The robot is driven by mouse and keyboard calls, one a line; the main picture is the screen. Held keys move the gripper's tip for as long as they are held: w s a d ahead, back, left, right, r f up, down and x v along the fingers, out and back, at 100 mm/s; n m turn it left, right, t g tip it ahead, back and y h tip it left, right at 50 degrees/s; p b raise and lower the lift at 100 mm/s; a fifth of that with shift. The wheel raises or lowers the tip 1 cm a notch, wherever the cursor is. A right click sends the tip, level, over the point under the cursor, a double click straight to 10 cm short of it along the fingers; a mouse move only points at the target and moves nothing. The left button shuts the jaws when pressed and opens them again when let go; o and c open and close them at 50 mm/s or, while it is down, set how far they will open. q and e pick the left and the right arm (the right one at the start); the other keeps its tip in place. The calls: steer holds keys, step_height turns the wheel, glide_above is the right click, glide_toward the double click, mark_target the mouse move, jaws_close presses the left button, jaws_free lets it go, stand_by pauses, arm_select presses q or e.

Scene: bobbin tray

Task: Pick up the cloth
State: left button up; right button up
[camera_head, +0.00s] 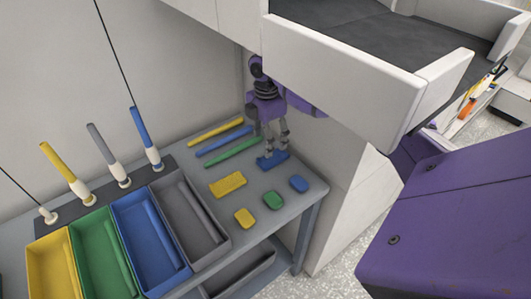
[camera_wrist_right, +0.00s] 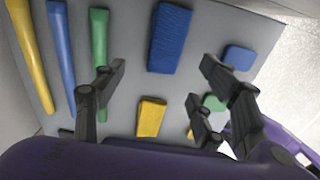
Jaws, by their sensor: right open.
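Two flat textured rectangles that look like cloths lie on the grey table, a blue cloth (camera_head: 272,161) and a yellow cloth (camera_head: 228,184). The task does not say which colour. My right gripper (camera_head: 276,152) points down with its fingertips at the blue cloth; I cannot tell if they touch it. In the right wrist view, the right gripper (camera_wrist_right: 160,80) is open and empty. The blue cloth (camera_wrist_right: 169,37) lies beyond the gap between its fingers, and the yellow cloth (camera_wrist_right: 151,117) lies nearer the wrist. My left gripper is not in view.
Yellow, blue and green rods (camera_head: 225,141) lie along the table's back. Small yellow, green and blue pieces (camera_head: 273,200) lie near the front edge. Yellow, green, blue and grey trays (camera_head: 222,239) stand left, with upright coloured bobbins (camera_head: 106,154) behind. A white-walled bin (camera_head: 345,68) overhangs at upper right.

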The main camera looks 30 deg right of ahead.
mark_target(273, 158)
steer(key=shift+s+f, duration=0.35)
steer(key=shift+f, duration=0.25)
steer(key=f, duration=0.3)
steer(key=d+f, duration=0.1)
steer(key=f, duration=0.1)
steer(key=shift+f, duration=0.75)
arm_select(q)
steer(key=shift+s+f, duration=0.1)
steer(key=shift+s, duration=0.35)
arm_select(e)
steer(key=c, duration=1.1)
